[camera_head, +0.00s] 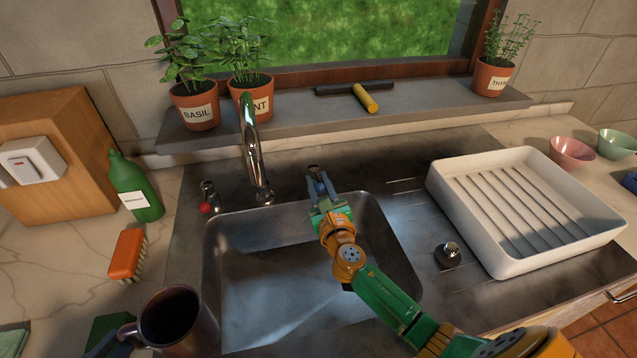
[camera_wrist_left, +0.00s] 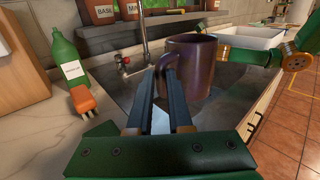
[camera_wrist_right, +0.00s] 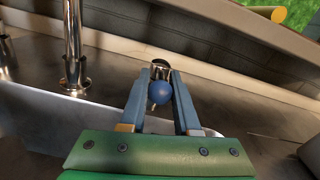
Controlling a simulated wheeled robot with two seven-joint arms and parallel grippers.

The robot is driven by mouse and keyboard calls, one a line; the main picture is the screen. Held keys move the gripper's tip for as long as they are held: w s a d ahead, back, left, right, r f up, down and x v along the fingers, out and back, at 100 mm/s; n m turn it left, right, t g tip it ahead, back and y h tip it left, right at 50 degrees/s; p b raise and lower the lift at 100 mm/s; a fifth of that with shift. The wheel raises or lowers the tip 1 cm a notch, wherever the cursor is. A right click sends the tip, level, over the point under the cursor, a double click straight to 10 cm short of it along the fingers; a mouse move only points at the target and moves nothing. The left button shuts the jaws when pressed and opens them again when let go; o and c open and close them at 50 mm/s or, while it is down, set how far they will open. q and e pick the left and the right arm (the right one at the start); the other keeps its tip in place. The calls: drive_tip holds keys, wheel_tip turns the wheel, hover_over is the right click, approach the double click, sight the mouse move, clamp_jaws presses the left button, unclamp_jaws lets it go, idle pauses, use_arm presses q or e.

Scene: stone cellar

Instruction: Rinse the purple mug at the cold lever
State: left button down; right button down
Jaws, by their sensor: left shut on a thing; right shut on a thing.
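The purple mug (camera_head: 193,335) is upright at the front left of the sink, low in the head view; its inside looks dark. My left gripper (camera_head: 118,343) is shut on its handle; the mug (camera_wrist_left: 190,68) stands beyond the fingers (camera_wrist_left: 163,72) in the left wrist view. The cold lever with its blue ball (camera_wrist_right: 160,92) is behind the sink, right of the tap (camera_head: 254,155). My right gripper (camera_head: 322,190) is shut on this lever, fingers either side of the ball. I see no water stream under the spout. The hot lever's red ball (camera_head: 205,208) is left of the tap.
The steel sink basin (camera_head: 235,290) looks empty. A white drying rack (camera_head: 478,235) stands at the right. A green bottle (camera_head: 128,180) and an orange brush (camera_head: 127,256) are at the left. Potted herbs (camera_head: 196,105) line the sill.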

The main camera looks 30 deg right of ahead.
idle(0.4)
drive_tip(key=n+y, duration=0.1)
drive_tip(key=y, duration=0.1)
drive_tip(key=d+n+y, duration=0.1)
drive_tip(key=y, duration=0.1)
drive_tip(key=shift+n+t, duration=0.3)
drive_tip(key=shift+n, duration=0.1)
drive_tip(key=c, duration=0.6)
unclamp_jaws()
drive_tip(key=shift+s+d, duration=0.1)
drive_tip(key=shift+c, duration=0.2)
drive_tip(key=s+b, duration=0.2)
drive_tip(key=s, duration=1)
